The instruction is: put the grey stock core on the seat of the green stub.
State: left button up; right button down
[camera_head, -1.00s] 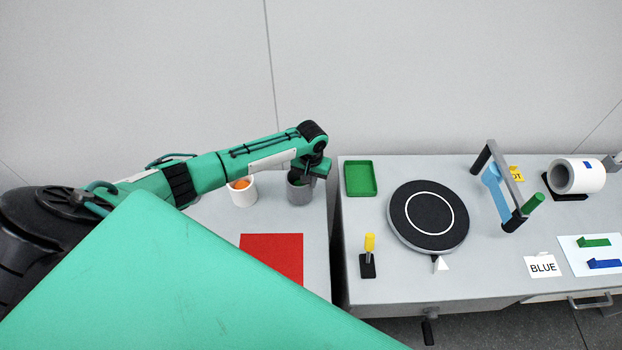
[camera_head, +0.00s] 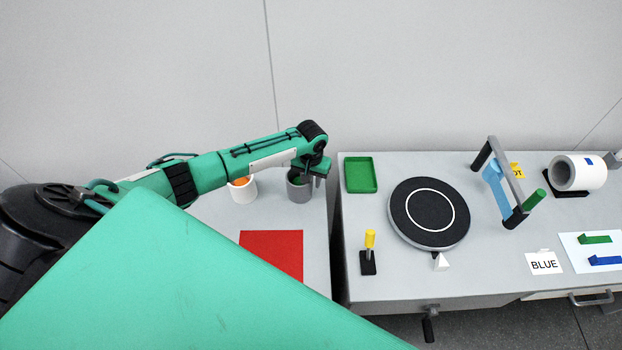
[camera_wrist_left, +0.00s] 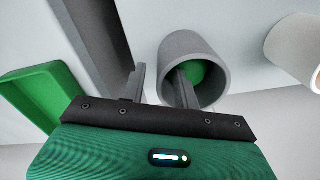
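The grey stock core (camera_head: 299,194) is an open-topped grey tube standing upright on the left table, near its right edge. A rounded green piece, apparently the green stub (camera_wrist_left: 197,72), shows inside its opening in the left wrist view; how deep it sits I cannot tell. My left gripper (camera_head: 310,178) is at the core's rim. In the left wrist view its fingers (camera_wrist_left: 160,85) are apart: one overlaps the core's opening, the other is outside, with a gap to the wall. The core (camera_wrist_left: 172,52) is not pinched. My right gripper is not in view.
A white cup (camera_head: 243,195) with an orange piece stands left of the core. A red mat (camera_head: 272,258) lies in front. Right of a gap between tables are a green tray (camera_head: 361,175), a black turntable (camera_head: 410,232), a yellow-topped post (camera_head: 369,243) and a white roll (camera_head: 590,172).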

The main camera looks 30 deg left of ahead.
pick_arm(q)
notch_tip(320, 180, up, 14)
jog(key=b, duration=0.2)
jog(key=shift+b, duration=0.3)
jog(key=shift+s+f, duration=0.1)
jog(key=shift+f, duration=0.1)
dwell(0.5)
